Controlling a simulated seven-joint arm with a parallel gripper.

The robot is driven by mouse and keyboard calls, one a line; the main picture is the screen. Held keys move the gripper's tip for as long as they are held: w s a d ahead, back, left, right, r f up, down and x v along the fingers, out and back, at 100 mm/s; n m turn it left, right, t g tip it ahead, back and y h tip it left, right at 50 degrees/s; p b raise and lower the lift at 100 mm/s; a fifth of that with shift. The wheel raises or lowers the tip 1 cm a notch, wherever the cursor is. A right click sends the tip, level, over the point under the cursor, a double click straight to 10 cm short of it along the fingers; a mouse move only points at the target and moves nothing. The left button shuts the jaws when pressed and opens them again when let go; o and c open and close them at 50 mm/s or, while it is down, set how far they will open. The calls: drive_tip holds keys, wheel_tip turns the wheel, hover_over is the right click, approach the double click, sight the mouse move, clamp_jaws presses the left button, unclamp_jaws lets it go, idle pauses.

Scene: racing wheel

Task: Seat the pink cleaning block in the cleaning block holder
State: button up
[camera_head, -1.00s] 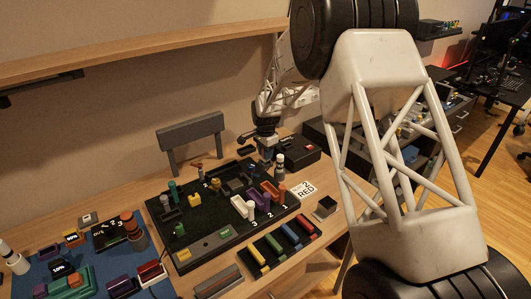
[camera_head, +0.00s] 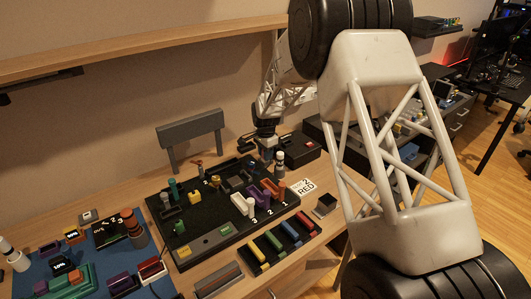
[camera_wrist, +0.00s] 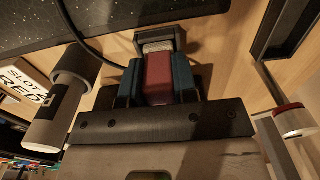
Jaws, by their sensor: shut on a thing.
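The pink cleaning block (camera_wrist: 158,80) looks dark red-pink in the wrist view. My gripper (camera_wrist: 158,64) is shut on it, with a blue finger on either side. A pale, textured strip (camera_wrist: 158,46) lies at the block's far end; I cannot tell whether it belongs to the block. A dark, open-sided frame (camera_wrist: 146,36), apparently the cleaning block holder, surrounds that end. How deep the block sits is hidden. In the head view my gripper (camera_head: 267,156) points down behind the black board's far right part; block and holder cannot be made out there.
A grey-white cylinder (camera_wrist: 52,118) stands close left of my gripper, and a red-and-white cylinder (camera_wrist: 295,122) is at right. The black board (camera_head: 215,235) carries many small parts. A slot card (camera_head: 303,188) and black box (camera_head: 303,146) are nearby.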

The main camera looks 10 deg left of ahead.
drive_tip(key=shift+f, duration=0.3)
drive_tip(key=o, duration=1)
drive_tip(key=shift+r, duration=3.85)
drive_tip(key=shift+r, duration=0.1)
